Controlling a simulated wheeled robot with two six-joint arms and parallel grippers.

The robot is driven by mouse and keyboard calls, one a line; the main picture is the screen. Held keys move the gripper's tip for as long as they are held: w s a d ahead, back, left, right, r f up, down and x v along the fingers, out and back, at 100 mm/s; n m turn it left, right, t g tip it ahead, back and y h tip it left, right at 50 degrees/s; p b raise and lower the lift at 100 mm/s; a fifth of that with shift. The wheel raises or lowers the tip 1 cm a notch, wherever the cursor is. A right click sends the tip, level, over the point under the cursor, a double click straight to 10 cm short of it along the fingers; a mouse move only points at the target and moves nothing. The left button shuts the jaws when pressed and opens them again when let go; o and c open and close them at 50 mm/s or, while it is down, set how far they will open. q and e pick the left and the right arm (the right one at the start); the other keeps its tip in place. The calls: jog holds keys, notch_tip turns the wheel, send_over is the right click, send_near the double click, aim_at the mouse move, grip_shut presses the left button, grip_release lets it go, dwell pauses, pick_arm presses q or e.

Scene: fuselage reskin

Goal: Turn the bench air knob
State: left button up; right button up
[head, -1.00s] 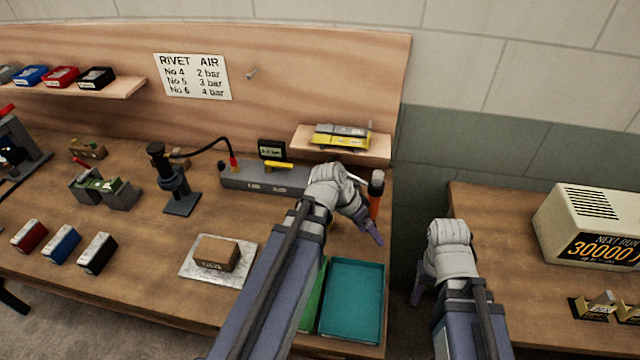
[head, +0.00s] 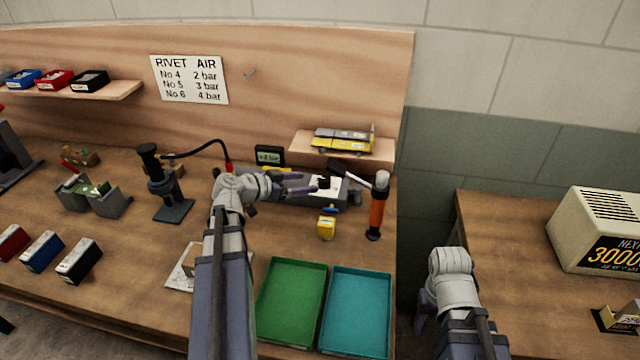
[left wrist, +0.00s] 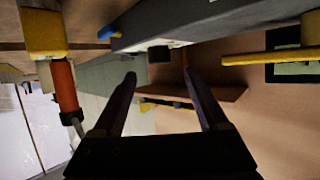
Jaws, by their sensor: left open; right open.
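The grey air unit (head: 350,193) lies along the back of the bench, with a small lit gauge (head: 269,156) behind it. My left gripper (head: 300,182) is open and points right, in front of the unit and hiding part of it. In the left wrist view, a short black knob (left wrist: 158,53) sticks out of the grey unit (left wrist: 215,22), just beyond and between my open, empty fingertips (left wrist: 160,75). A yellow lever (left wrist: 268,58) is to the right, by the gauge (left wrist: 292,70). My right gripper (head: 422,308) is open and low, off the bench's right side.
An orange-handled tool (head: 376,215) stands right of the unit, with a yellow block (head: 326,228) nearby. Green (head: 291,300) and teal (head: 358,310) trays lie empty in front. A shelf (head: 340,150) overhangs behind. A black stand (head: 170,190) with a hose is on the left.

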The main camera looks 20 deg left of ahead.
aim_at(320, 181)
pick_arm(q)
jog(key=b+x, duration=0.2)
jog(key=x, duration=0.3)
jog(key=shift+w+f, duration=0.15)
jog(key=shift+f, duration=0.1)
jog(key=shift+x, duration=0.75)
jog(key=shift+d+r, duration=0.1)
jog(key=shift+d, duration=0.05)
grip_shut()
